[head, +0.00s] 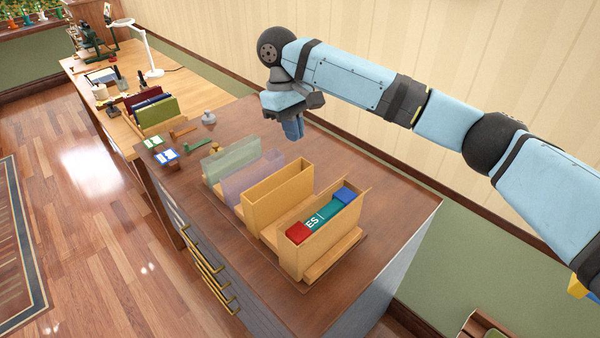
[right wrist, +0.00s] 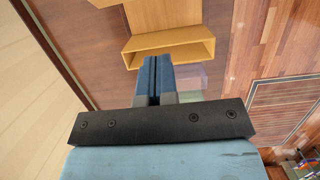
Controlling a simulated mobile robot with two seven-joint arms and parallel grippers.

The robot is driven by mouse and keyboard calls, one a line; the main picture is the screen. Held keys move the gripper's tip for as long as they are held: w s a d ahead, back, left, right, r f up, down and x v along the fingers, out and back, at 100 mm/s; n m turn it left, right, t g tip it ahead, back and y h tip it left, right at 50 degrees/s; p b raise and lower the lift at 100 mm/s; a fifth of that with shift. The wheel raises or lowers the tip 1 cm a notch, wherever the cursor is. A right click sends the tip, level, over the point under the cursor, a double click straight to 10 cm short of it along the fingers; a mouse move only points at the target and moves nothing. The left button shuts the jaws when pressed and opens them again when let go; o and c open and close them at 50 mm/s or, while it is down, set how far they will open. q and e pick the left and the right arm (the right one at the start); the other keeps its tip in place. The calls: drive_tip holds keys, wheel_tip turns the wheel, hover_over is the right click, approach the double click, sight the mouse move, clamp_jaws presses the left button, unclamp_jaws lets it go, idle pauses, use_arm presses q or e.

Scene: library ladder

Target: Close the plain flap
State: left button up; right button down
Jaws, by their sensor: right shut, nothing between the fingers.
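My right gripper (head: 293,131) is shut and empty, pointing down above the back part of the dark cabinet top (head: 395,205). Its blue fingers (right wrist: 155,78) are together in the right wrist view. An empty, open-topped wooden box (head: 277,193) stands on the cabinet, in front of and below the gripper; a wooden box (right wrist: 170,48) also shows beyond the fingertips in the right wrist view. Another wooden box (head: 312,246) holds red, teal and blue blocks. Low wooden strips lie beside the boxes. I cannot tell which part is the plain flap. My left gripper is out of view.
Translucent purple (head: 255,180) and green (head: 230,157) box shapes stand left of the empty box. Small cards (head: 166,155) and a grey knobbed object (head: 208,118) lie farther left. The wall (head: 390,40) is close behind the cabinet; its right end is clear.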

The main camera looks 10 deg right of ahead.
drive_tip(key=x, duration=0.4)
drive_tip(key=s+d+p+x, duration=0.1)
drive_tip(key=x, duration=0.3)
drive_tip(key=s+x, duration=0.1)
drive_tip(key=x, duration=0.3)
drive_tip(key=shift+s+d+p, duration=0.2)
drive_tip(key=shift+d+p, duration=0.1)
drive_tip(key=shift+p, duration=0.1)
drive_tip(key=shift+f, duration=0.1)
